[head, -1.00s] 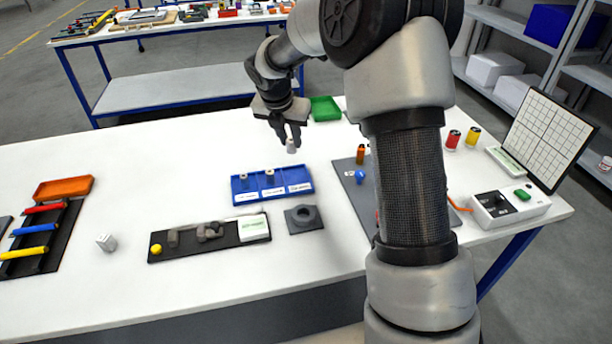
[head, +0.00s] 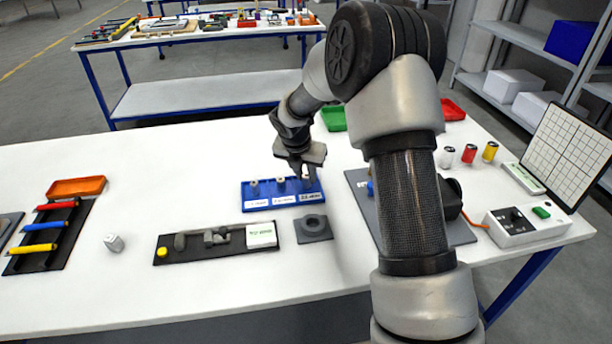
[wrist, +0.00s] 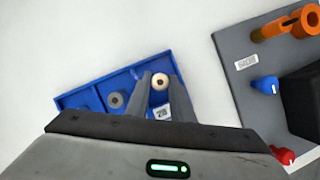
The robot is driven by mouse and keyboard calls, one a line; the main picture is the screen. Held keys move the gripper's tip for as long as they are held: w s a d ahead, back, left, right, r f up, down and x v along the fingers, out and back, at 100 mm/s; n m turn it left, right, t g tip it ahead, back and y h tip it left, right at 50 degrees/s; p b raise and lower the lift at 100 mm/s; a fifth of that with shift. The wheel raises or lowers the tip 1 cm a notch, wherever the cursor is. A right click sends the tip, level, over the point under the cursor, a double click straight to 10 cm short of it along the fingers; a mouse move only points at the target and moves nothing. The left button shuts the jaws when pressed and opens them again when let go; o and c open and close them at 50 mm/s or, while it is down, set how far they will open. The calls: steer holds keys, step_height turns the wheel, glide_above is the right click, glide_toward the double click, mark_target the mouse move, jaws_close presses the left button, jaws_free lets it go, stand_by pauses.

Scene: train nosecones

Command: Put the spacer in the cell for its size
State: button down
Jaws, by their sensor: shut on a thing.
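The blue three-cell tray (head: 262,207) stands on the white table; the wrist view shows it too (wrist: 76,101). White labels run along its front, too small to read. One grey spacer (head: 254,187) stands in the left cell and another (head: 280,183) in the middle cell. My gripper (head: 309,177) is over the right-hand cell, its fingertips low at the tray. In the wrist view my gripper (wrist: 159,82) is shut on a pale spacer with a centre hole (wrist: 160,81). I cannot tell whether that spacer touches the cell floor.
A dark block with a round hole (head: 314,228) and a black tray of parts (head: 200,252) lie in front of the blue tray. A grey board (head: 456,232) with a dark block is close on the right. A green tray (head: 333,118) is behind.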

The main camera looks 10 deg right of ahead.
steer(key=shift+f, duration=0.1)
steer(key=c, duration=1.5)
jaws_free()
steer(key=shift+c, duration=0.2)
